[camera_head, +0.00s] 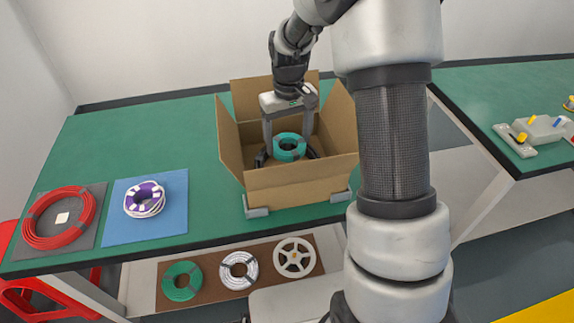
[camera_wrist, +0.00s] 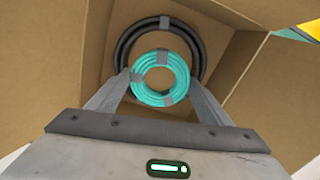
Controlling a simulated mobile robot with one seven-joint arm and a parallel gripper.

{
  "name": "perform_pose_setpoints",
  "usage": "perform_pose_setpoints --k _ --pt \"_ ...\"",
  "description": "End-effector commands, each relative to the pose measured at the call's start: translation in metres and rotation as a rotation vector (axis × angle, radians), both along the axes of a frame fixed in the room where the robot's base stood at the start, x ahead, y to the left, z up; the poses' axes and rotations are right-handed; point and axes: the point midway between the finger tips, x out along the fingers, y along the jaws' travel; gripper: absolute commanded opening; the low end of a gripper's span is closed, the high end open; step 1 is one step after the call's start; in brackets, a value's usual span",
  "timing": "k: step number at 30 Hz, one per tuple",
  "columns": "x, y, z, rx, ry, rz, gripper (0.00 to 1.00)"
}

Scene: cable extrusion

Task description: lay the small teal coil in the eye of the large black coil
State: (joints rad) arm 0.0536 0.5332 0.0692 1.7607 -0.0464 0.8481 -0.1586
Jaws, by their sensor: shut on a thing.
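The small teal coil (camera_head: 289,147) is held in my gripper (camera_head: 290,143) inside the open cardboard box (camera_head: 297,186). In the wrist view the teal coil (camera_wrist: 160,77) sits between the two fingers of my gripper (camera_wrist: 160,85), with grey tape bands on it. The large black coil (camera_wrist: 126,47) lies in the box beyond the teal coil. In the wrist view the teal coil overlaps the lower part of the black coil's ring and its eye. In the head view only dark bits of the black coil (camera_head: 261,158) show beside the teal coil. The height gap between the coils is unclear.
The box flaps stand open around my gripper. Grey blocks (camera_head: 256,212) sit at the box's front corners. A red coil (camera_head: 59,217) and a purple-and-white coil (camera_head: 145,199) lie on mats at the left. The table's back left is clear.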

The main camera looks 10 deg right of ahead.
Motion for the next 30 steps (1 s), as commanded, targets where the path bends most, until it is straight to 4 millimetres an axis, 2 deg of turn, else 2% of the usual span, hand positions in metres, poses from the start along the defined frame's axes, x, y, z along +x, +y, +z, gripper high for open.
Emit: perform_pose_setpoints --k 1,3,11,16,28,29,30 --pt "-0.001 0.000 -0.013 0.000 0.003 0.000 0.50" --pt "-0.001 0.000 -0.025 -0.001 0.003 0.000 0.50" --pt "-0.001 0.000 -0.047 0.000 0.002 0.001 0.50" --pt "-0.001 0.000 -0.072 -0.001 0.003 0.001 0.50" --pt "0.000 0.000 -0.080 -0.001 0.000 0.001 0.50" --pt "0.000 0.000 -0.079 -0.001 0.000 0.001 0.76" --pt "0.000 0.000 -0.079 -0.001 0.000 0.001 0.83"
